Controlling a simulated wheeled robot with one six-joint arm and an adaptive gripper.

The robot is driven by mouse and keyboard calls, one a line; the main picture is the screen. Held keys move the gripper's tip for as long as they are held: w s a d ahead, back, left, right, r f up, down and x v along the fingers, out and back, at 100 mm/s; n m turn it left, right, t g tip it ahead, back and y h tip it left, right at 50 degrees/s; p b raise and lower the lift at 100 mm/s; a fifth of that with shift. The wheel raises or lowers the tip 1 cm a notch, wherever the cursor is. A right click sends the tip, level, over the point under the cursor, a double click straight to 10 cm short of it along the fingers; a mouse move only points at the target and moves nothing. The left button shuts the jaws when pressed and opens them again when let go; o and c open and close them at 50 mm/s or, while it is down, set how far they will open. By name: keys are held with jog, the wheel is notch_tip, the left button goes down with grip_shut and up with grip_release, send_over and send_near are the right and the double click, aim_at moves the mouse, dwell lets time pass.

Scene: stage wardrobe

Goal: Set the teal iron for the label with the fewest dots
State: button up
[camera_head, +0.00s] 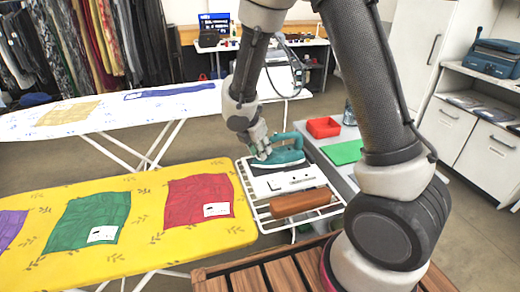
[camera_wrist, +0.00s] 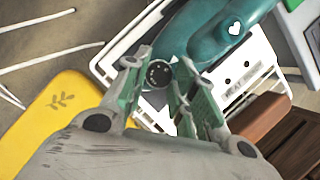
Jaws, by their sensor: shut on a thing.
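The teal iron (camera_head: 278,158) sits on the white wire rack (camera_head: 262,212) at the end of the yellow board. In the wrist view the teal iron (camera_wrist: 212,28) fills the upper part and carries a white heart. A round dark dial (camera_wrist: 158,73) with pale marks shows between the fingers; its setting is too small to read. My gripper (camera_wrist: 157,88) is shut on the dial, and in the head view my gripper (camera_head: 262,150) is at the iron's left end. White labels lie on the red cloth (camera_head: 185,203) and green cloth (camera_head: 75,220); their dots are unreadable.
A white panel (camera_wrist: 236,80) with dark marks and lettering lies beside the iron. A brown roll (camera_head: 300,202) lies at the rack's front. The yellow board (camera_head: 150,190) also bears a purple cloth (camera_head: 8,228). A red tray (camera_head: 323,127) and green sheet (camera_head: 344,152) lie behind.

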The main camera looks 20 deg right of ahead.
jog(key=m+g, duration=0.1)
jog(key=m, duration=0.1)
jog(key=m+g, duration=0.1)
jog(key=m, duration=0.2)
jog(key=shift+w+a+m+h, duration=0.1)
jog(key=shift+w+m+h, duration=0.1)
jog(key=shift+m+h, duration=0.1)
jog(key=m+g, duration=0.2)
jog(key=m, duration=0.3)
jog(key=shift+w+m, duration=0.15)
jog(key=shift+m, duration=0.25)
jog(key=shift+g, duration=0.3)
jog(key=o, duration=1)
jog(key=shift+o, duration=0.2)
